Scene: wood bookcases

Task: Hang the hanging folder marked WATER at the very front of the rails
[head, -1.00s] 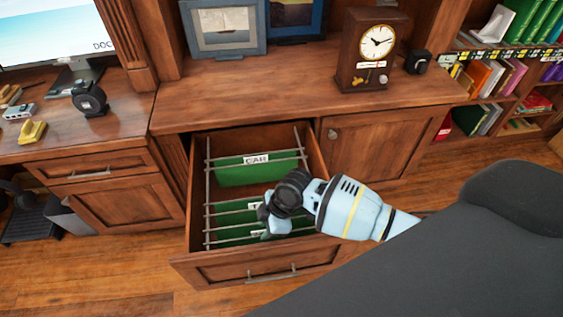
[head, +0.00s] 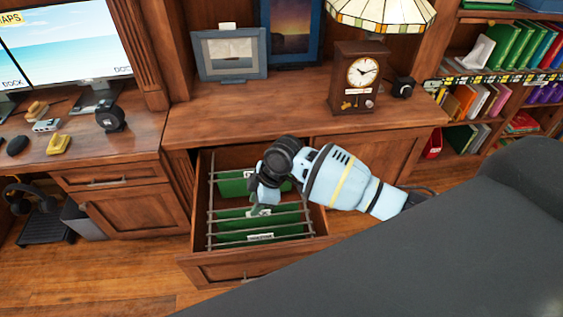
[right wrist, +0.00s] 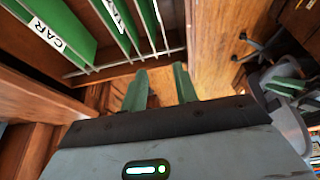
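My right gripper (head: 258,195) is over the open drawer (head: 190,230), in front of the back folder. In the right wrist view its fingers (right wrist: 160,88) are apart with nothing between them. Green hanging folders hang from grey rails (head: 210,205): one at the back (head: 232,188), one in the middle (head: 233,222) and one near the front (head: 285,231). The other labels are too small or cut off, so I cannot tell which folder is WATER. My left gripper is not in view.
The drawer front (head: 225,270) is pulled out over the wood floor. The countertop (head: 260,110) above holds a clock (head: 358,78), picture frames (head: 231,55) and a lamp (head: 382,14). A closed cabinet door (head: 385,155) stands right of the drawer, partly behind my arm.

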